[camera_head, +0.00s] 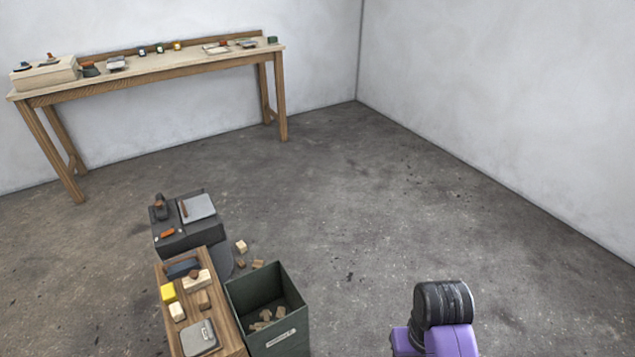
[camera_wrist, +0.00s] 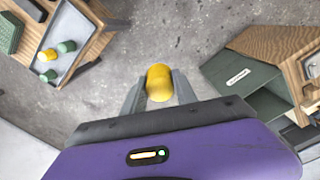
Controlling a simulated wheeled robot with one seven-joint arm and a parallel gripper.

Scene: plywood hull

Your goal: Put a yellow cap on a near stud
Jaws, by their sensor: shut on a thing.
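My gripper (camera_wrist: 159,88) is shut on a yellow cap (camera_wrist: 159,82), which shows between the two grey fingers in the wrist view. The cap is rounded and held above the bare concrete floor. The head view shows only a purple and black part of my arm at the bottom right, not the gripper. Another yellow cap (camera_wrist: 48,76) lies on a grey tray (camera_wrist: 70,33) at the upper left of the wrist view, with green caps beside it. I cannot make out any stud in either view.
A dark green bin (camera_head: 236,287) with wood scraps stands beside a small wooden bench (camera_head: 233,336) bearing blocks. A dark case (camera_head: 186,241) is behind it. A long wooden table (camera_head: 180,68) stands along the back wall. Floor (camera_head: 400,190) at centre and right is clear.

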